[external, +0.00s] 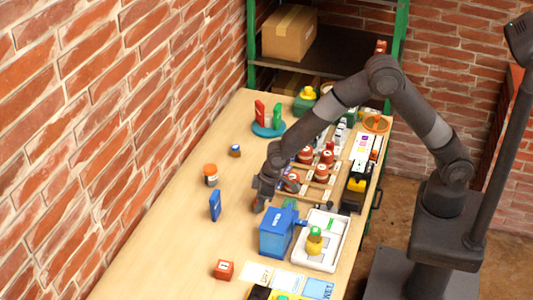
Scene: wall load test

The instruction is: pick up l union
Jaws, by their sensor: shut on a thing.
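My gripper (259,206) is low over the wooden table, pointing down, left of the rack with red-topped jars and behind the blue box. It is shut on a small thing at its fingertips. The fingers and the small size hide that thing's shape, so I cannot tell whether it is the l union. I cannot make out an l union anywhere else on the table. I cannot tell whether the held thing touches the tabletop.
A blue box (277,233) and a white tray (331,249) stand in front of my gripper. A blue upright block (215,205) and an orange-capped jar (210,175) stand to its left. Red-topped jars (322,172) crowd the right. The table's left strip (165,225) is mostly clear.

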